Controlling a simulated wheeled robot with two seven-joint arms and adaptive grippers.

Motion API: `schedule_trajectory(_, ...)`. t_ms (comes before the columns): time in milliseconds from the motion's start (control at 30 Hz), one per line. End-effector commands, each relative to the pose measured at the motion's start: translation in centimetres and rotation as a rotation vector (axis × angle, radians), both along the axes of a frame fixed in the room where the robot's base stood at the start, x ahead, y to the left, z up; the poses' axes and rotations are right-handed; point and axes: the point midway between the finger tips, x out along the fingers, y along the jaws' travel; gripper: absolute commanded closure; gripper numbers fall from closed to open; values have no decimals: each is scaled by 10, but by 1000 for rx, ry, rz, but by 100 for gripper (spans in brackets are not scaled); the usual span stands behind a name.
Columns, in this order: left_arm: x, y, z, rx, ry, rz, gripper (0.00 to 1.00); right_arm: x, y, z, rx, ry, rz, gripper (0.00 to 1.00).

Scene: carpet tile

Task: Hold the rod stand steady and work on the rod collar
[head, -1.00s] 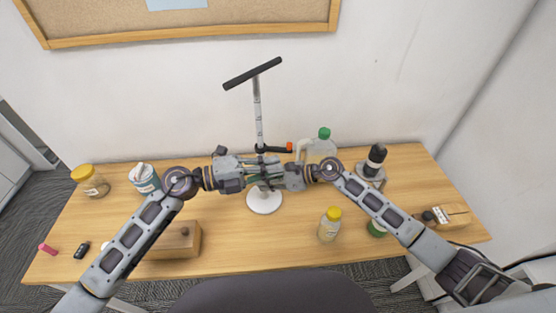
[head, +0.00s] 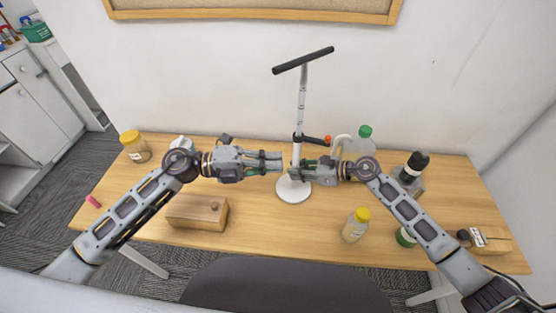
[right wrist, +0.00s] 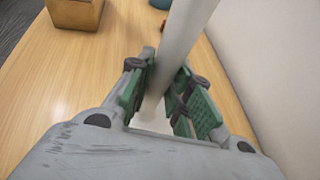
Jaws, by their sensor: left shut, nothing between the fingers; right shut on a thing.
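The rod stand has a white pole (head: 301,95), a round white base (head: 293,190) on the desk and a black bar (head: 303,61) across its top. The black rod collar (head: 299,138) sits around the pole, with an arm reaching right to an orange end (head: 327,140). My right gripper (head: 298,172) is shut on the pole below the collar. In the right wrist view the pole (right wrist: 184,40) runs between the green finger pads. My left gripper (head: 279,162) is shut and empty, just left of the pole and apart from it.
A green-capped jug (head: 357,144) stands close behind my right gripper. A yellow-capped bottle (head: 355,228) is in front of it. A wooden box (head: 198,213) lies below my left arm. A jar (head: 135,147) stands at the far left. Desk between box and base is clear.

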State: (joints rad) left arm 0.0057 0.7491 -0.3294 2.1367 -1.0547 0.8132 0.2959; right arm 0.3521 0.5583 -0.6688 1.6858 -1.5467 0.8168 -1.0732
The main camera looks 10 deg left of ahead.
Motion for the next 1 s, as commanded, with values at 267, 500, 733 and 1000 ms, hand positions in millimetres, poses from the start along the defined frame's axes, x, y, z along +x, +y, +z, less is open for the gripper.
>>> schedule_trajectory(267,0,0,0,0,0,0,100,0,0,0,0,0,-1,97)
schedule_trajectory(500,0,0,0,0,0,0,100,0,0,0,0,0,-1,61)
schedule_trajectory(733,0,0,0,0,0,0,100,0,0,0,0,0,-1,54)
schedule_trajectory(1000,0,0,0,0,0,0,100,0,-2,1,-1,0,-1,54)
